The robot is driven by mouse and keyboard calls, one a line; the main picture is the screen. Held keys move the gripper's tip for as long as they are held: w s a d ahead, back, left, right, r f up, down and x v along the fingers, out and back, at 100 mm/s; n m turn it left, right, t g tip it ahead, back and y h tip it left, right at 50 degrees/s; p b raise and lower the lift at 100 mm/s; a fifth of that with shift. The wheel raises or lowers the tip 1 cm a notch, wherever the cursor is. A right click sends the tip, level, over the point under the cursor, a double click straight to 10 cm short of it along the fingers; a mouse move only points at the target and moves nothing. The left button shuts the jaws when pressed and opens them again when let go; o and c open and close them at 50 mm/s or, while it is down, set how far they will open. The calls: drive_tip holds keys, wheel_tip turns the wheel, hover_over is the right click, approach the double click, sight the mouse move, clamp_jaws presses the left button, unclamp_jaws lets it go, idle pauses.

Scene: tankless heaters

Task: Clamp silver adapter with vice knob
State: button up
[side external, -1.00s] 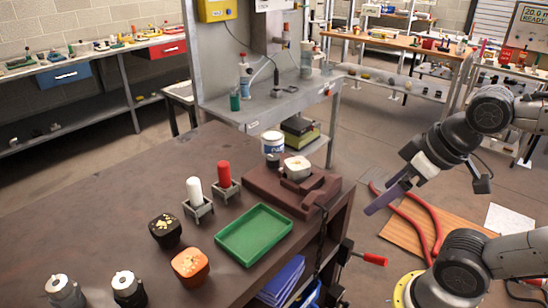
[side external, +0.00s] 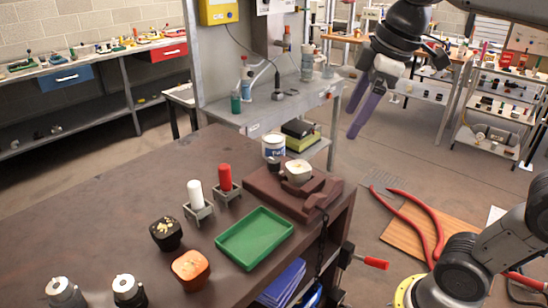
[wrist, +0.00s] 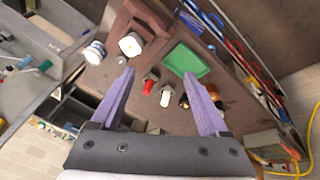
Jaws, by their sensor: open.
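A dark red-brown vice (side external: 312,203) stands at the right end of the brown table. A pale, light-topped block (side external: 298,171) sits at its jaws; whether it is gripped tightly cannot be told. In the wrist view the vice (wrist: 148,14) and pale block (wrist: 130,45) are at the top, beyond my left fingertip. A red-ended handle (side external: 375,262) sticks out past the table's right edge. My gripper (side external: 351,122), with purple fingers, is open and empty, in the air above and to the right of the vice. It touches nothing. Its fingers also show in the wrist view (wrist: 158,74).
A green tray (side external: 255,237) lies before the vice. A red cylinder (side external: 225,178) and white cylinder (side external: 195,193) stand in holders. A white can (side external: 273,146) stands behind.

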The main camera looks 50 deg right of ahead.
drive_tip(key=w+d+r+n+g, duration=0.1)
drive_tip(key=w+d+r+n, duration=0.1)
drive_tip(key=w, duration=0.8)
drive_tip(key=g, duration=0.3)
hover_over(274, 160)
wheel_tip(274, 160, down, 11)
wheel_tip(274, 160, down, 13)
drive_tip(key=shift+f, duration=0.15)
clamp_jaws()
